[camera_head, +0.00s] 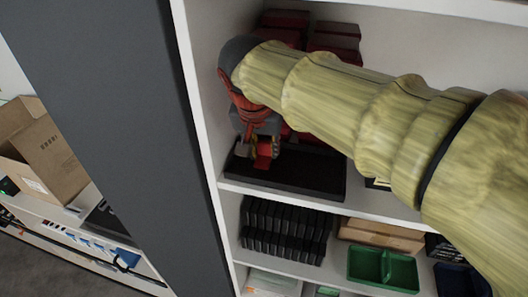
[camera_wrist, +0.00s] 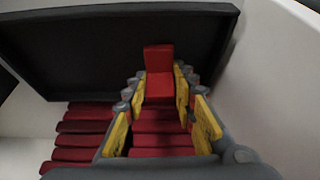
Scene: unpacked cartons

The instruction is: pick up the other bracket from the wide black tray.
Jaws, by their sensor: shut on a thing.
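A red L-shaped bracket (camera_wrist: 159,58) is between the yellow-padded fingers of my gripper (camera_wrist: 160,82) in the wrist view. The gripper is shut on it. In the head view, my gripper (camera_head: 263,143) and the red bracket (camera_head: 264,157) are over the left part of the wide black tray (camera_head: 315,172) on the shelf. The tray also shows in the wrist view (camera_wrist: 85,45). I cannot tell whether the bracket touches the tray. The visible part of the tray floor looks bare. My arm hides part of the shelf behind.
Red stacked items (camera_wrist: 85,130) stand close by, behind the gripper. A white shelf side wall (camera_head: 203,95) is close on the left. The shelf below holds black items (camera_head: 285,228) and a green tray (camera_head: 383,268). A cardboard box (camera_head: 45,155) stands far left.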

